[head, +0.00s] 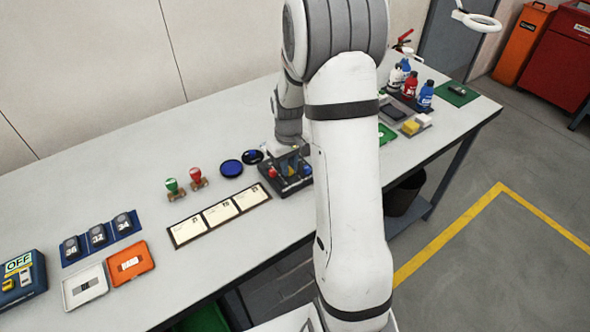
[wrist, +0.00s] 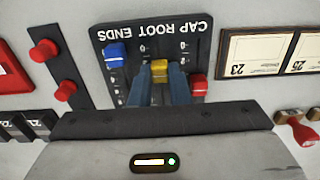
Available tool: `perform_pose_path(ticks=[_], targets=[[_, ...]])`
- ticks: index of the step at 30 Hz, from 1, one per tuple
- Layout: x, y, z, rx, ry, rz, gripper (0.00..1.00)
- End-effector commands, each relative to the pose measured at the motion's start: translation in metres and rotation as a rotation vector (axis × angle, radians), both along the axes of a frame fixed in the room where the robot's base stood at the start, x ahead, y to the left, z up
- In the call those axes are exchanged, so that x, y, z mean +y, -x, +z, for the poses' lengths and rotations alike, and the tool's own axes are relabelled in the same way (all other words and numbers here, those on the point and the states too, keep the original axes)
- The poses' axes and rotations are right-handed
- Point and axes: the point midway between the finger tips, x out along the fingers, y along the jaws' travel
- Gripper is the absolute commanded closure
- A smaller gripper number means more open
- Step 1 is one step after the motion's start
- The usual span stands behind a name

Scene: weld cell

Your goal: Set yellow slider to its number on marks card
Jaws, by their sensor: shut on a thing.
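The slider panel (wrist: 120,42) shows upside down in the wrist view, with the words CAP ROOT ENDS on it. The yellow slider (wrist: 159,68) stands between the two fingers of my gripper (wrist: 160,82), which is shut on it. The blue slider (wrist: 115,55) is to its left and the red slider (wrist: 198,85) to its right. My fingers hide most of the yellow slider's track and scale. In the head view the panel (head: 283,188) lies on the bench under my gripper (head: 291,160). I cannot tell which card is the marks card.
A frame of three cards (head: 172,233) lies left of the panel in the head view. Two stamps (head: 198,178) and round blue pads (head: 231,168) are nearby. Bottles (head: 411,84) stand farther right. My arm hides part of the bench.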

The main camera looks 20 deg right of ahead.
Motion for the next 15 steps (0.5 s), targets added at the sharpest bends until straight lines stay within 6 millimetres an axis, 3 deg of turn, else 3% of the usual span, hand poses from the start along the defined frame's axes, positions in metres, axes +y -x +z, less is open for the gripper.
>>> perform_pose_path(ticks=[8, 9, 15], targets=[[0.0003, -0.005, 0.0006, -0.002, 0.001, 0.0, 1.0], [0.0003, -0.005, 0.0006, -0.002, 0.001, 0.0, 0.83], [0.0002, -0.0046, 0.0003, -0.001, 0.001, -0.001, 0.66]])
